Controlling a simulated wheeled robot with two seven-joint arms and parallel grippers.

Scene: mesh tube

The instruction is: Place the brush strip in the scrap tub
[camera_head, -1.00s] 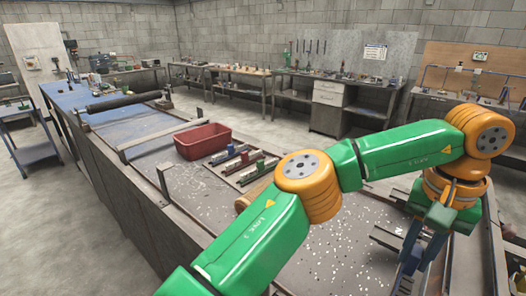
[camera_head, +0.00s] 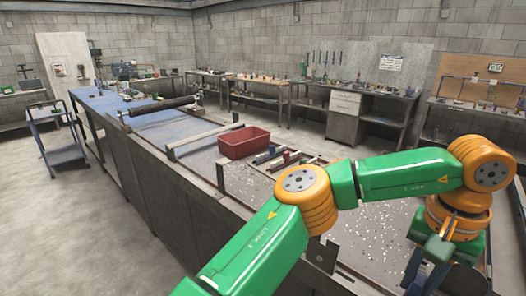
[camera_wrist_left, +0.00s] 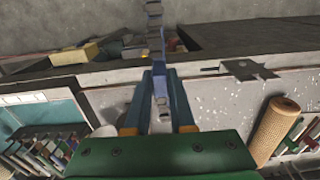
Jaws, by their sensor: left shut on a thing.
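My left gripper (camera_head: 426,280) is at the lower right of the head view, pointing down and partly cut off by the bottom edge. In the left wrist view, its blue fingers (camera_wrist_left: 160,108) are shut on a narrow grey segmented strip (camera_wrist_left: 155,32), which looks like the brush strip. The strip stands out beyond the fingertips, and its lower part is between the fingers. A red open tub (camera_head: 243,142), likely the scrap tub, stands on the bench in the head view, well left of and beyond the gripper. My right gripper is not in view.
Coloured parts (camera_head: 285,158) lie on the bench right of the tub. A dark roller (camera_head: 165,105) and a raised bar (camera_head: 205,135) cross the bench farther left. In the wrist view, a tan roll (camera_wrist_left: 274,130) and a metal bracket (camera_wrist_left: 248,69) lie to the right.

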